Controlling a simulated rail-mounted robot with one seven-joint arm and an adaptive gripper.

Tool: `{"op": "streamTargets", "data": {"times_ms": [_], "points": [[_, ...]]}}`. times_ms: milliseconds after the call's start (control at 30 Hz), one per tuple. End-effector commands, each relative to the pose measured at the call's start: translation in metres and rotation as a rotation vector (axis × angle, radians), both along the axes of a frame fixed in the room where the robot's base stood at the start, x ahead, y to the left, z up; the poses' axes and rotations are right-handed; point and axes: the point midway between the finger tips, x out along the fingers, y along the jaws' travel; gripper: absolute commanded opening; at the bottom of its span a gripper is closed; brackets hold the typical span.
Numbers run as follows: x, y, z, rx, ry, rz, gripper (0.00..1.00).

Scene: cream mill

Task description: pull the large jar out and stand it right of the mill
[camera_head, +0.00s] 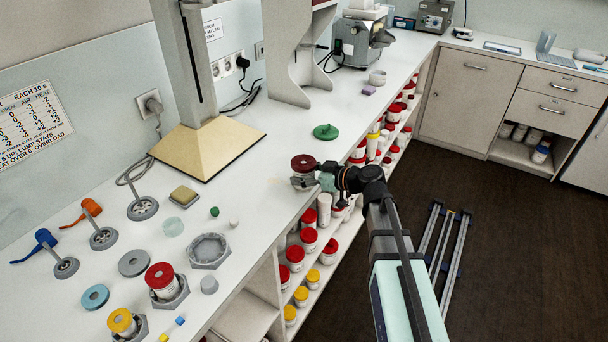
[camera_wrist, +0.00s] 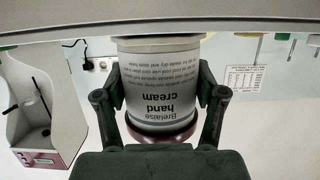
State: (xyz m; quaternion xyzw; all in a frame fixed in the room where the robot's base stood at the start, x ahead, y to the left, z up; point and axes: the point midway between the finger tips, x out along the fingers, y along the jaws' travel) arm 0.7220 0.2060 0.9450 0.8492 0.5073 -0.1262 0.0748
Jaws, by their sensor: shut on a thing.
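My gripper (camera_head: 316,181) is shut on a white jar with a dark red lid (camera_head: 303,161) at the counter's front edge. In the wrist view the jar (camera_wrist: 160,88) appears upside down between both fingers, its label reading "Brelaise hand cream". Its lid (camera_wrist: 160,136) is at the bottom of that picture. I cannot tell whether the jar's base touches the counter. A grey machine, apparently the mill (camera_head: 358,42), stands farther back on the counter, beyond a white shelf unit.
A green lid (camera_head: 325,131) lies just behind the jar. A beige-based column (camera_head: 208,145) stands left. Hexagonal holders, a red-lidded jar (camera_head: 161,279) and a yellow-lidded jar (camera_head: 122,321) occupy the near counter. Shelves below hold several jars.

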Motion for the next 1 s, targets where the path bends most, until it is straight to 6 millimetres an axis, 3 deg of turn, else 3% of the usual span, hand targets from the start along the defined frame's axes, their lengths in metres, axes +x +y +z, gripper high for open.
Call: {"op": "streamTargets", "data": {"times_ms": [267,300,333,367,1000], "points": [[0.0,0.0,-0.0035,0.0,0.0,0.0,0.28],[0.0,0.0,-0.0025,0.0,0.0,0.0,0.84],[-0.0001,0.0001,-0.0024,0.0,0.0,0.0,0.94],[-0.0001,0.0,-0.0025,0.0,0.0,0.0,0.99],[-0.0018,-0.0034,-0.0021,0.0,0.0,-0.001,1.0]]}}
